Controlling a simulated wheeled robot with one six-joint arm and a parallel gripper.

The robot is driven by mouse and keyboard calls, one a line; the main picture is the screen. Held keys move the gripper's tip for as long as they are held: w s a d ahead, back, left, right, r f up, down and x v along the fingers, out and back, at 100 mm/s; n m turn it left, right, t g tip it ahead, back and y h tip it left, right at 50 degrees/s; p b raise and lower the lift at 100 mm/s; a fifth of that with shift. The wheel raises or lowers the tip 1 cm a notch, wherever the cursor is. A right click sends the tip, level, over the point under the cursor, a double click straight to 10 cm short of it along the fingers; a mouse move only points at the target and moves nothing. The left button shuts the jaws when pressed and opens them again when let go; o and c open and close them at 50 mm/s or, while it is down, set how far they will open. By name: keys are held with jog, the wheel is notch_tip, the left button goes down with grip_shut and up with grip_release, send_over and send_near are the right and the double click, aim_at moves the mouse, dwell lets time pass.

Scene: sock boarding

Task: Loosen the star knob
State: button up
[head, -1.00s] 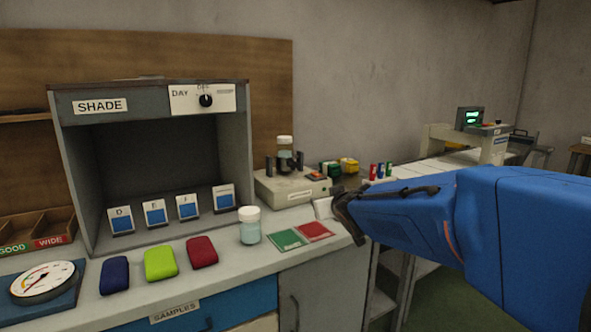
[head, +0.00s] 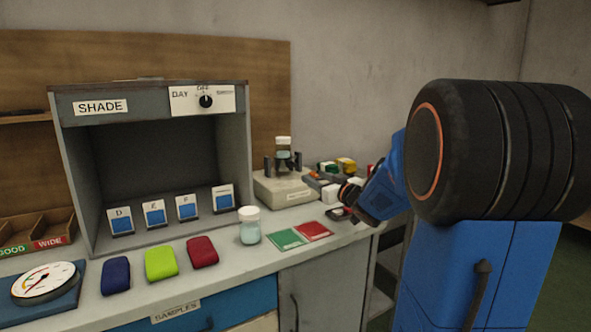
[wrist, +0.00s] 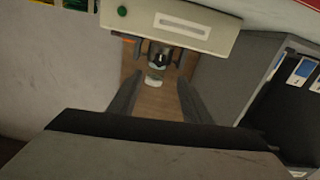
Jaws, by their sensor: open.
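I cannot pick out the star knob for sure. A grey bench machine (head: 290,190) stands at the back of the counter, with a capped jar (head: 283,150) between dark upright posts on top. In the wrist view, the machine's pale front (wrist: 215,38) spans the top, with the jar (wrist: 155,78) below it. Dark parts (wrist: 162,58) beside the jar are too small to read as a knob. My gripper (head: 320,195) is open at the machine's right front in the head view. In the wrist view, its fingers (wrist: 160,82) stand apart, with the jar showing between them, apparently beyond.
A grey SHADE booth (head: 150,160) stands left of the machine. Small coloured items sit behind my gripper.

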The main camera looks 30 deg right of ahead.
aim_at(294, 167)
jog(key=w, duration=1.3)
jog(key=shift+w+a, duration=0.25)
jog(key=shift+w, duration=0.05)
jog(key=c, duration=1)
